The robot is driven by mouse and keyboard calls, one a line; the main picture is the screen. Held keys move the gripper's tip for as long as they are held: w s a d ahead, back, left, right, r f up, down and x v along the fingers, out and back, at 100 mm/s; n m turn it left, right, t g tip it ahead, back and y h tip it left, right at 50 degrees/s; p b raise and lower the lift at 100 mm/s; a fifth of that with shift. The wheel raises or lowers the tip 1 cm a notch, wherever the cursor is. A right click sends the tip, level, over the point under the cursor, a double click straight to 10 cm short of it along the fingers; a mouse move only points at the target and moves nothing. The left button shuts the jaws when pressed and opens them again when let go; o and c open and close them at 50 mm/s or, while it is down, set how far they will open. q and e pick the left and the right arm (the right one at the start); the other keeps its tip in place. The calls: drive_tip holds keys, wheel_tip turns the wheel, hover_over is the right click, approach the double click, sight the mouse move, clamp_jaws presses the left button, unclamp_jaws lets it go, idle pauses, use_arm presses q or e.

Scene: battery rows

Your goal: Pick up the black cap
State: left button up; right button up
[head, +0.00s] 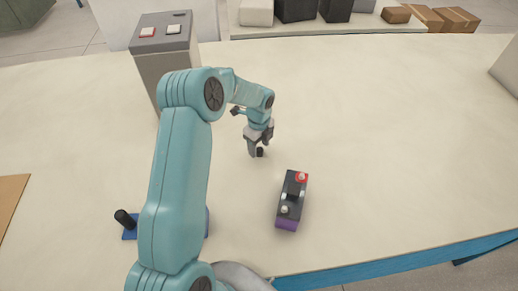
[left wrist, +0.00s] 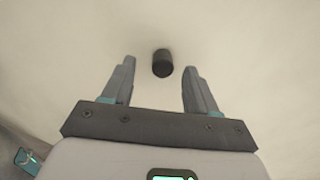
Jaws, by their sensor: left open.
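The black cap (head: 260,152) is a small dark cylinder on the cream table, right by the fingertips of my left gripper (head: 258,145). In the left wrist view the cap (left wrist: 162,63) lies between the lines of the two fingers, around the tip level of the open left gripper (left wrist: 158,66). A gap shows on each side of the cap, and neither finger visibly touches it. My right gripper is not in view.
A black battery (head: 288,207) with a red terminal and purple base stands right of the cap. A grey box (head: 170,70) with red and white buttons stands behind left. A blue piece with a black knob (head: 124,218) is at left.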

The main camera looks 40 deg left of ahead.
use_arm(q)
drive_tip(key=shift+w+f, duration=0.15)
drive_tip(key=shift+f, duration=0.45)
drive_tip(key=shift+w+f, duration=0.15)
drive_tip(key=shift+f, duration=0.4)
drive_tip(key=shift+s+f, duration=0.1)
drive_tip(key=shift+s, duration=0.2)
drive_tip(key=shift+c, duration=0.3)
drive_tip(key=shift+w, duration=0.2)
clamp_jaws()
drive_tip(key=shift+s, duration=0.1)
drive_tip(key=shift+r, duration=0.2)
